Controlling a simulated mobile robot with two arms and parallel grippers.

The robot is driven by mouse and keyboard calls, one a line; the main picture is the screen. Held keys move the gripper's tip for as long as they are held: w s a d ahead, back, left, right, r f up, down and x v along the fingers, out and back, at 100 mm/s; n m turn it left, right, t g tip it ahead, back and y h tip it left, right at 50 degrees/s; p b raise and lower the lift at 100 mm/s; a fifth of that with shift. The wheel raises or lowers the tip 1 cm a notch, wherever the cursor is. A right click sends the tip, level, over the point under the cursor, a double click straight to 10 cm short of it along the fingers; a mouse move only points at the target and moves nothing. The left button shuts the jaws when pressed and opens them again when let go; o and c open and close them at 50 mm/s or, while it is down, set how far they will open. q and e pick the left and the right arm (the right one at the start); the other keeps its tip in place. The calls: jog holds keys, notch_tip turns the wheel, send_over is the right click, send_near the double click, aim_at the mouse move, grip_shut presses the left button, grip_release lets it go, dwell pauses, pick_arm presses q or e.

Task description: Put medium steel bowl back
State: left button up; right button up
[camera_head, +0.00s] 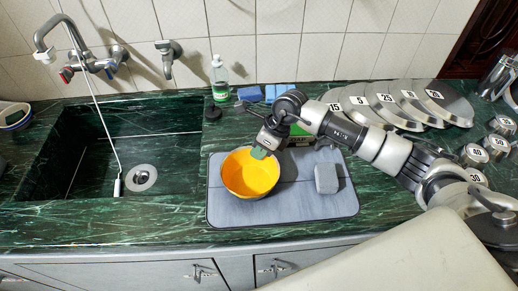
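A bowl with a bright yellow-orange inside (247,176) sits on a grey mat (300,205) right of the sink. My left gripper is out of view.
A grey block (326,178) lies on the mat's right side. Numbered steel discs (440,103) lean behind my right arm, with small numbered steel pieces (497,146) at right. A soap bottle (220,82) and blue sponges (250,94) stand behind. The sink (95,165) is left.

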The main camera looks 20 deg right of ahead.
jog(key=o, duration=0.4)
jog(key=b+v, duration=0.2)
jog(key=v, duration=1)
jog(key=shift+r, duration=0.1)
